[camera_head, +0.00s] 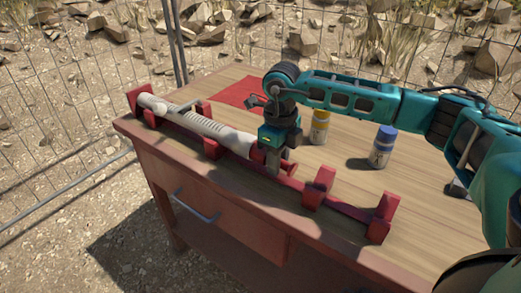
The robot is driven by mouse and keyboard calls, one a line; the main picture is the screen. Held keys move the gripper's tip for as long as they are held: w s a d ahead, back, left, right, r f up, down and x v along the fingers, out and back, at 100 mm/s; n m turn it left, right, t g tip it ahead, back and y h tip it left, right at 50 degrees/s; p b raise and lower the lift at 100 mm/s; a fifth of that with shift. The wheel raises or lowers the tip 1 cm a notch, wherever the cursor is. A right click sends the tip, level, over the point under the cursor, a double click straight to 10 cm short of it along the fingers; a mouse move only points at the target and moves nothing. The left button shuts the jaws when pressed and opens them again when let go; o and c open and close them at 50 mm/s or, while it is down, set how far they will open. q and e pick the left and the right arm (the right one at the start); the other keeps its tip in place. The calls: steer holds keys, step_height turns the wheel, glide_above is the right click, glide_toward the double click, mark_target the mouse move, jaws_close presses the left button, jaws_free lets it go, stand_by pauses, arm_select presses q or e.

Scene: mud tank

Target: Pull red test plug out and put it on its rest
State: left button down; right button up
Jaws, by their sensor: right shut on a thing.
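A pale ribbed pipe (205,126) lies along a red cradle (210,147) near the table's front edge. The red test plug (288,167) shows in part at the pipe's right end, around the fingers of my right gripper (273,161). That gripper points down and is shut on the plug. The fingers hide much of it, so I cannot tell how far it sits in the pipe. Two empty red supports, a nearer-middle one (319,187) and an end one (383,217), stand to the right on the same rail. My left gripper is not in view.
A yellow-capped bottle (319,127) and a blue-capped bottle (381,147) stand behind my right gripper on the wooden table (350,165). A flat red mat (238,92) lies at the back left. A wire fence (75,130) runs behind the table.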

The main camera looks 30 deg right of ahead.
steer(key=shift+s+d, duration=0.3)
steer(key=shift+s, duration=0.5)
steer(key=shift+r+p, duration=2.85)
steer(key=shift+r, duration=0.95)
